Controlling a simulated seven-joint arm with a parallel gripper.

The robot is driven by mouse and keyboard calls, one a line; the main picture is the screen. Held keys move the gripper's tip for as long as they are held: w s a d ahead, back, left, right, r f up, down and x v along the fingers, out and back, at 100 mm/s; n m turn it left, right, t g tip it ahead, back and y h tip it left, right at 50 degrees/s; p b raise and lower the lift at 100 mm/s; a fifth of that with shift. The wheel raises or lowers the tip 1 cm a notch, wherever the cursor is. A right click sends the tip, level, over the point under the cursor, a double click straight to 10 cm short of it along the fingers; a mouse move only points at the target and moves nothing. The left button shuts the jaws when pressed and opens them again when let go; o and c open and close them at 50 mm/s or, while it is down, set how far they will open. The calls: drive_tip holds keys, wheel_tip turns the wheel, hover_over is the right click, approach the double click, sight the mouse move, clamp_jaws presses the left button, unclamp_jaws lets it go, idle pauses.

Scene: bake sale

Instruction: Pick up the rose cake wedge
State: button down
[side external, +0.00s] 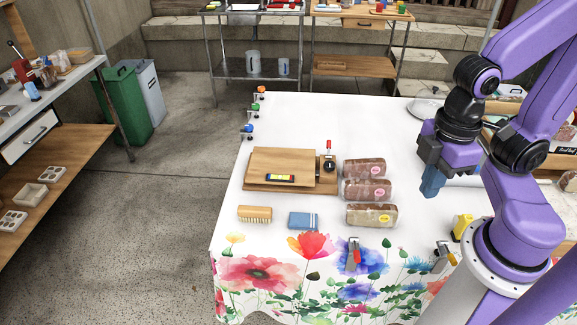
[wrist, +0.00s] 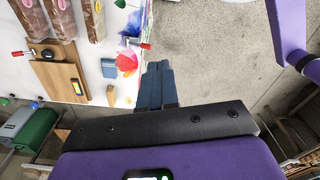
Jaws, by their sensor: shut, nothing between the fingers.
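I cannot pick out a rose-coloured cake wedge in either view. Three wrapped brown loaves lie in a column on the table: a far one (side external: 362,168) and a middle one (side external: 362,189) with pink stickers, and a near one (side external: 366,215) with a yellow sticker. They also show at the top left of the wrist view (wrist: 60,18). My gripper (side external: 431,185) is shut and empty, its blue fingers pointing down, right of the loaves and apart from them. In the wrist view its fingers (wrist: 157,84) are together.
The white table (side external: 310,120) bears a wooden board (side external: 262,165) with a red-handled clamp (side external: 329,158), a brush (side external: 255,214), a blue cloth-like block (side external: 303,221) and a red-handled clamp at the front edge (side external: 353,255). A yellow object (side external: 463,226) is near my base. The table's far middle is clear.

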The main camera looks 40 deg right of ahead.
idle(0.4)
drive_tip(key=shift+c, duration=2.2)
unclamp_jaws()
drive_tip(key=shift+w, duration=0.1)
